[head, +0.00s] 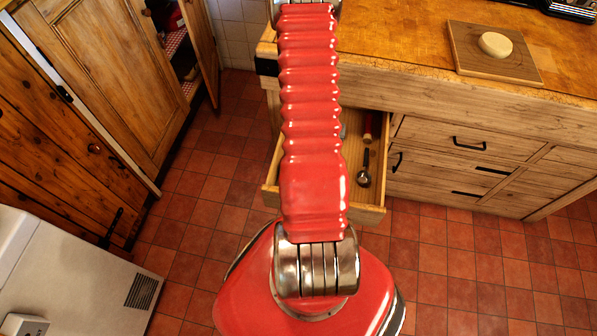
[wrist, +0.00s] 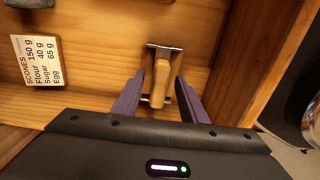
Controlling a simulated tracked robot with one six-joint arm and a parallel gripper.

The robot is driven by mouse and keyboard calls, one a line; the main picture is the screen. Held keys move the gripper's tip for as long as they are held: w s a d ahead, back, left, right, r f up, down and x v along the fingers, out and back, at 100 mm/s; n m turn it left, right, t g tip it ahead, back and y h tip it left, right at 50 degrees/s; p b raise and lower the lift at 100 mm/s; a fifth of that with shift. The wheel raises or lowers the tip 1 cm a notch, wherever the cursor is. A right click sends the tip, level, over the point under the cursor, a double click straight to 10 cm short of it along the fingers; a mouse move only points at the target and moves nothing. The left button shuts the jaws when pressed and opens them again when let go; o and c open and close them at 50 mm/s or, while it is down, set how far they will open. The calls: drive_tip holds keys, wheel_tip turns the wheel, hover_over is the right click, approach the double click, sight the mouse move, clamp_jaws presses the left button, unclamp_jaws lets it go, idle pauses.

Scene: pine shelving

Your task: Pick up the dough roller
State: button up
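A small tool with a pale wooden handle and a metal bracket at its far end, seemingly the dough roller (wrist: 160,85), is in the wrist view against a pale wooden surface. My gripper (wrist: 160,97) has its two purple fingers on either side of the handle. The fingers are spread, with gaps seen between them and the wood. The near end of the handle is close to the gripper's dark body. In the head view my red arm reaches up out of the picture, so my gripper is hidden there, and I do not make out the roller.
A recipe card (wrist: 38,61) lies left of the tool, and a brown wooden wall (wrist: 228,60) rises close on the right. In the head view an open drawer (head: 375,204) holds a dark scoop (head: 364,178). A board (head: 478,65) with dough (head: 495,44) is on the counter.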

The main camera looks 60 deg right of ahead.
clamp_jaws()
idle(0.5)
drive_tip(key=shift+r, duration=0.1)
drive_tip(key=shift+r, duration=4.95)
